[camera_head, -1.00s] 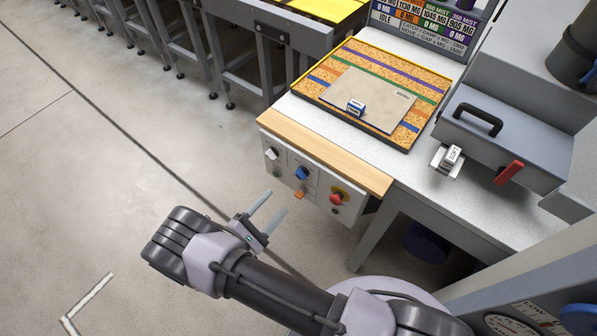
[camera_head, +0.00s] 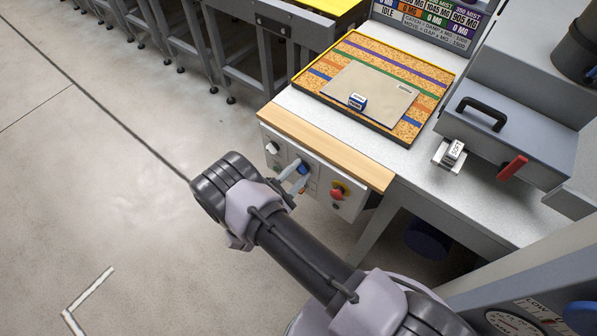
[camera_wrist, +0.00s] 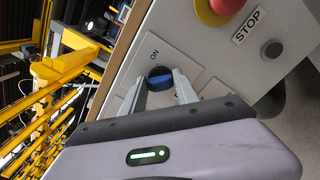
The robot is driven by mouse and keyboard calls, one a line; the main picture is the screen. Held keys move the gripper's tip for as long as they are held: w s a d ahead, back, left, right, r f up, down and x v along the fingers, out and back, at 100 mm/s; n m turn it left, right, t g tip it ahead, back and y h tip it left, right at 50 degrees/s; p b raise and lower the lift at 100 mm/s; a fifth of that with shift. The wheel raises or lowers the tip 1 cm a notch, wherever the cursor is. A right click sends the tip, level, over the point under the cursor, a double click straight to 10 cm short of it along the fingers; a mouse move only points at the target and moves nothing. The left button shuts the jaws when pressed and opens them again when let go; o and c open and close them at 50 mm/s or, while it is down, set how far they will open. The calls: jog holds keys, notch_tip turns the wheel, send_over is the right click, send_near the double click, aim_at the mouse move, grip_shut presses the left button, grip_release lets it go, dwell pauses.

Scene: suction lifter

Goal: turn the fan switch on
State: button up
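A blue rotary knob (camera_head: 303,167) sits on the light front panel (camera_head: 345,207) of the workbench. In the wrist view the knob (camera_wrist: 160,78) shows between my gripper's fingertips, with the word ON beside it on the panel. My gripper (camera_head: 292,176) faces the panel at the knob. In the wrist view my gripper (camera_wrist: 161,82) has its two fingers apart, one on each side of the knob. I cannot tell whether they touch it. The fingers and my gripper body hide part of the panel below the knob. No label naming the fan is readable.
A red stop button (camera_head: 338,193) on a yellow base is right of the knob, with a dark button (camera_wrist: 272,49) near its STOP label. A white knob (camera_head: 272,148) is to the left. A wooden edge (camera_head: 325,147) runs above the panel. Open floor lies left.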

grip_shut()
jog(key=shift+m, duration=0.3)
jog(key=m+b, duration=0.1)
jog(key=m, duration=0.1)
jog(key=shift+f+m+b, duration=0.15)
jog(key=shift+m+b, duration=0.25)
jog(key=m+b, duration=0.2)
jog(key=m, duration=0.2)
jog(key=m+b, duration=0.2)
jog(key=m, duration=0.3)
jog(key=shift+f+m+b, duration=0.15)
jog(key=shift+m+b, duration=1.55)
jog(key=shift+m, duration=1)
